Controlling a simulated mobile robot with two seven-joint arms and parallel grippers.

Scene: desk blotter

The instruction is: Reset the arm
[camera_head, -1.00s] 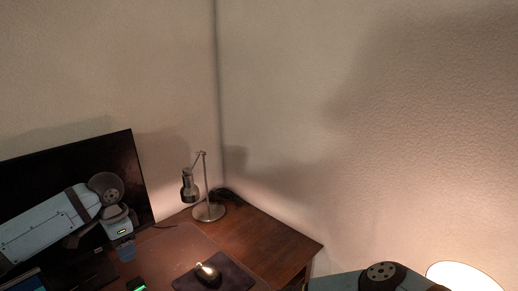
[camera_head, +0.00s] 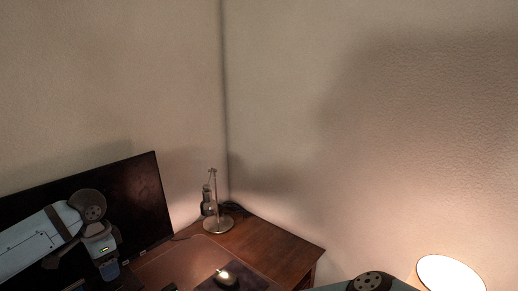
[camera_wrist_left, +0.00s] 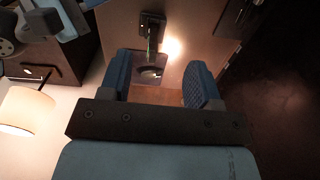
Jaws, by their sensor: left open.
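My left arm (camera_head: 40,243) comes in from the left in front of the dark monitor. Its gripper (camera_head: 109,271) points down over the left part of the desk. In the left wrist view the two blue fingers of this gripper (camera_wrist_left: 160,78) are spread apart with nothing held between them. The mouse on its pad shows beyond the gap. My right arm (camera_head: 372,282) shows only in part at the bottom edge of the head view. Parts of it also show at the top left of the wrist view, where its jaw state is unclear.
A monitor (camera_head: 150,207) stands at the back left. A metal desk lamp (camera_head: 217,226) stands near the corner. A mouse (camera_head: 226,278) lies on a dark pad (camera_head: 206,282). The desk's right part (camera_head: 275,248) is clear. A lit lampshade (camera_head: 450,276) stands at lower right.

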